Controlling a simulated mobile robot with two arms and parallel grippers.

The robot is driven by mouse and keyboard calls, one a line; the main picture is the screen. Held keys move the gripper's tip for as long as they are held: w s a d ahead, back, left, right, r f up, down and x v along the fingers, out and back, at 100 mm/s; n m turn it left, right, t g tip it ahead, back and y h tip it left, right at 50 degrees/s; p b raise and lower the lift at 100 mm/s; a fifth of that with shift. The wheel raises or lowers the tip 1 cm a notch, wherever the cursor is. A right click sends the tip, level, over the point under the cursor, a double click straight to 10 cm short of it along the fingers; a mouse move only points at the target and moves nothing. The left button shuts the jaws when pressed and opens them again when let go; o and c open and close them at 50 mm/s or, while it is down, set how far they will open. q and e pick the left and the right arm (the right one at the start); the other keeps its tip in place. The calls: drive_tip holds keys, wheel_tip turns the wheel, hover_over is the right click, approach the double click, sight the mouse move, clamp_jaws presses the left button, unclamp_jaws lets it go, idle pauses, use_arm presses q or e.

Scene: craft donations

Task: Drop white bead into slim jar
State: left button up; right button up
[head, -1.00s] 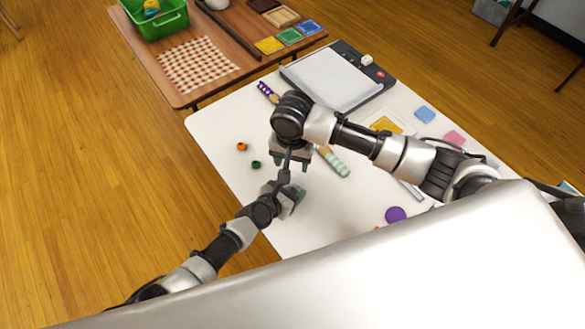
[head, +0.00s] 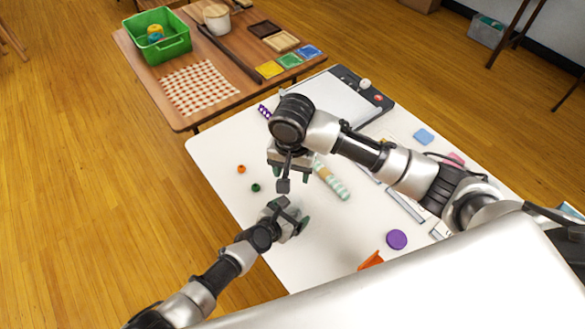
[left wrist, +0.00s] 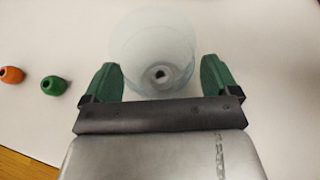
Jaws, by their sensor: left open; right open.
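A clear round jar (left wrist: 135,38) fills the top middle of the left wrist view. The white bead (left wrist: 160,70), with a dark hole, shows within the jar's outline, near its bottom. My left gripper (left wrist: 161,80) is open, with one green finger on each side of the jar's near part; I cannot tell whether they touch it. In the head view my left gripper (head: 294,219) is low over the white table, and the jar cannot be made out there. My right gripper (head: 288,172) is open and empty above and beyond the left one, pointing down.
An orange bead (head: 241,169) and a green bead (head: 255,187) lie left of the grippers. A striped tube (head: 333,184), a purple disc (head: 397,239) and a paper trimmer (head: 335,102) are on the white table (head: 217,151). A wooden table with a green basket (head: 164,47) stands behind.

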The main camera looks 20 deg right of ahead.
use_arm(q)
drive_tip(key=p+v, duration=0.5)
drive_tip(key=v, duration=0.5)
drive_tip(key=shift+s, duration=0.1)
drive_tip(key=shift+s+a+r, duration=0.15)
drive_tip(key=shift+a+r, duration=0.05)
drive_tip(key=shift+a, duration=0.1)
drive_tip(key=shift+a, duration=0.1)
